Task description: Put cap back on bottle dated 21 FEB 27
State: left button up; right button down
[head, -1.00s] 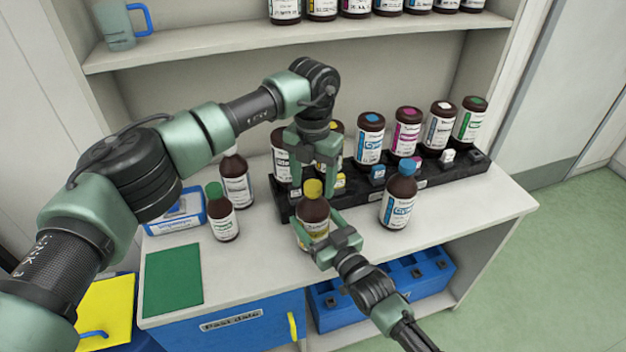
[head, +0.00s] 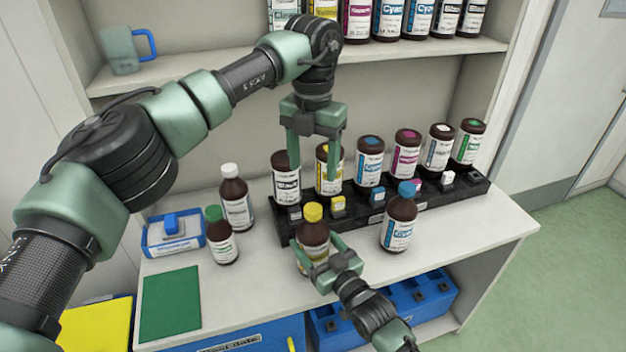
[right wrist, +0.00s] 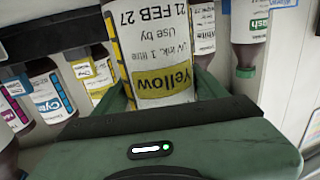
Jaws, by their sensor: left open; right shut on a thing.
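A brown bottle (head: 312,236) with a yellow cap (head: 313,212) stands upright at the front middle of the counter. The cap sits on its neck; how tight it is I cannot tell. In the right wrist view the bottle label (right wrist: 160,55) reads Yellow, Use by 21 FEB 27. My right gripper (head: 325,260) is shut on this bottle low on its body, and it also shows in the right wrist view (right wrist: 160,100). My left gripper (head: 313,170) is open and empty, pointing down above and behind the cap, apart from it.
A black rack (head: 415,203) with several capped bottles stands behind. A blue-capped cyan bottle (head: 398,225) stands to the right; green-capped (head: 222,240) and white-capped (head: 236,200) bottles stand left. A blue box (head: 174,235) and green mat (head: 171,305) lie at the left. A shelf is above.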

aim_at(322, 252)
pick_arm(q)
jog(key=shift+r, duration=0.45)
pick_arm(e)
jog(key=shift+c, duration=0.3)
grip_release()
jog(key=shift+s, duration=0.1)
pick_arm(q)
jog(key=shift+f+b, duration=0.45)
jog(key=shift+f, duration=0.05)
pick_arm(e)
jog(key=v, duration=0.7)
jog(key=shift+s+d, duration=0.25)
